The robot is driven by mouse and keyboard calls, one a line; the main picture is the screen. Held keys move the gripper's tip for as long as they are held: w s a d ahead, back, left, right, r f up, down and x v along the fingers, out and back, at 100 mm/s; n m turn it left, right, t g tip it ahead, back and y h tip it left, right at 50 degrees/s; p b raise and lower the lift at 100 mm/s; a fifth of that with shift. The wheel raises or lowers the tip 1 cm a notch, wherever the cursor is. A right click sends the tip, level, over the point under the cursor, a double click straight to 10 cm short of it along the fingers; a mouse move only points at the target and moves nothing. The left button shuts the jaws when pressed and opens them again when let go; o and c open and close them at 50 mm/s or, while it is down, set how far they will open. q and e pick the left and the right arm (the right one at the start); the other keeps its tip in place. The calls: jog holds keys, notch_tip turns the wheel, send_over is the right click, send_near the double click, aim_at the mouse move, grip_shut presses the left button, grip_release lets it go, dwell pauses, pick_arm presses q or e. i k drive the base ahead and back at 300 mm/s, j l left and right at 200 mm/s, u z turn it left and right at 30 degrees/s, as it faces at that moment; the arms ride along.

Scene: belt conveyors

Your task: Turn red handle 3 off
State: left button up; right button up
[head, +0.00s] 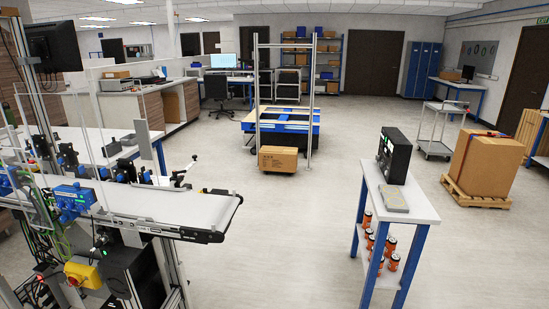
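I cannot make out a red handle or a number 3 in the head view. The nearest red part is a small round piece on a yellow box (82,274) at the lower left, below the belt conveyor (180,207); it looks like a button. A blue unit (73,200) is mounted on the conveyor's near side, and its small parts are too fine to read. Neither of my grippers is in view.
A white-topped table with blue legs (413,212) stands at the right, with a black device (394,156) on it and several orange items below. A carton (484,165) sits on a pallet. Another carton (278,159) lies near the middle. The central floor is clear.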

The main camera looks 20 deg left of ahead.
aim_at(73, 282)
jog(key=i+j+u, duration=0.15)
jog(key=u, duration=2.2)
jog(key=i+j+z, duration=0.25)
jog(key=i, duration=0.3)
jog(key=i+j+z, duration=0.15)
jog(key=i+z, duration=0.15)
jog(key=i, duration=0.2)
jog(key=i+j+z, duration=0.25)
jog(key=i, duration=0.25)
jog(key=i+j+z, duration=0.15)
jog(key=j, duration=0.2)
jog(key=i+j+z, duration=0.1)
jog(key=j, duration=0.25)
jog(key=i+j+z, duration=0.15)
jog(key=j, duration=0.25)
jog(key=i+j+z, duration=0.15)
jog(key=j, duration=0.25)
jog(key=i, duration=0.05)
